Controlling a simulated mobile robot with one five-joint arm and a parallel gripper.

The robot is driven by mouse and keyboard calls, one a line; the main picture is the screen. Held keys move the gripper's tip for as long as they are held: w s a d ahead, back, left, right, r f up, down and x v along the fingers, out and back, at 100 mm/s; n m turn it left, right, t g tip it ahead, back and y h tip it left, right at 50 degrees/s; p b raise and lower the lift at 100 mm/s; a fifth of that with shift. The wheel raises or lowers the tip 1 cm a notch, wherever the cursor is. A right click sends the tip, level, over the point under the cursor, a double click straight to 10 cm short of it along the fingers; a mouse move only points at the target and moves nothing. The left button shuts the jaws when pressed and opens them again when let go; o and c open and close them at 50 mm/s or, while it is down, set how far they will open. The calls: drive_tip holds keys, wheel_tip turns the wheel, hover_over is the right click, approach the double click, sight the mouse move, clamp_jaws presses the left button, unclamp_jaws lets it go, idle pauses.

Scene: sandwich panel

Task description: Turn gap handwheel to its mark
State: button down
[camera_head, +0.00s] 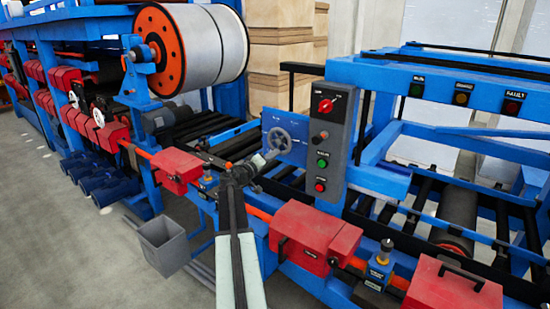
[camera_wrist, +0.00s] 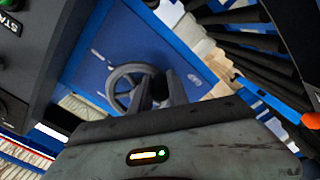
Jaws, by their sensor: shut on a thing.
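The gap handwheel (camera_head: 279,140) is a grey spoked wheel on a blue panel (camera_head: 268,122), left of the grey control box. In the wrist view the handwheel (camera_wrist: 118,85) shows its left side and part of its rim. My gripper (camera_head: 268,158) reaches the wheel's lower left edge in the head view. In the wrist view my gripper (camera_wrist: 163,88) is shut on the rim at the wheel's right side, and its dark fingers hide that part. A small pale spot shows on the panel above the wheel; I cannot tell whether it is the mark.
The grey control box (camera_head: 330,135) with a red knob and buttons stands close right of the wheel. Red boxes (camera_head: 315,235) line the front rail. Black rollers (camera_wrist: 245,20) lie near the panel. A grey bin (camera_head: 163,245) stands on the floor at left.

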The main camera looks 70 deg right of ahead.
drive_tip(key=shift+w+r, duration=0.1)
drive_tip(key=shift+w, duration=0.15)
drive_tip(key=shift+d, duration=0.1)
idle(0.3)
drive_tip(key=c, duration=1.3)
unclamp_jaws()
drive_tip(key=shift+m, duration=0.3)
drive_tip(key=v, duration=0.7)
drive_tip(key=shift+a, duration=0.4)
drive_tip(key=shift+w, duration=0.1)
